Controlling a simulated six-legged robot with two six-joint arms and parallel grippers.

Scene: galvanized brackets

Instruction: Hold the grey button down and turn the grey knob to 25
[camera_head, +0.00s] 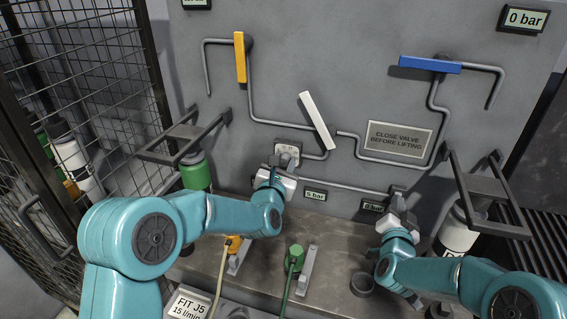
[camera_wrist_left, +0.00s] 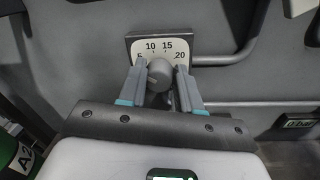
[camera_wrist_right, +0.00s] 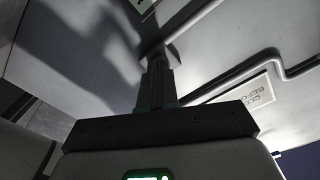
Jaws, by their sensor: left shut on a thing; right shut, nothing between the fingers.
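The grey knob (camera_wrist_left: 159,73) sits in front of a white dial plate (camera_wrist_left: 188,47) marked 5, 10, 15 and 20; no 25 is readable. The plate also shows on the panel in the head view (camera_head: 288,146). My left gripper (camera_head: 280,170) has one finger on each side of the knob and is shut on it (camera_wrist_left: 160,82). The knob's exact setting is unclear. My right gripper (camera_head: 398,206) is shut and empty, its fingertips (camera_wrist_right: 158,62) at a small grey block (camera_wrist_right: 160,48), apparently the grey button. I cannot tell whether it is pressed.
Yellow (camera_head: 240,57), white (camera_head: 317,120) and blue (camera_head: 430,64) valve handles sit on the panel among grey pipes. Brackets hold a green bottle (camera_head: 196,173) and a white bottle (camera_head: 456,232). Orange and green plugs (camera_head: 295,256) stand on the ledge. A mesh fence (camera_head: 115,100) is at left.

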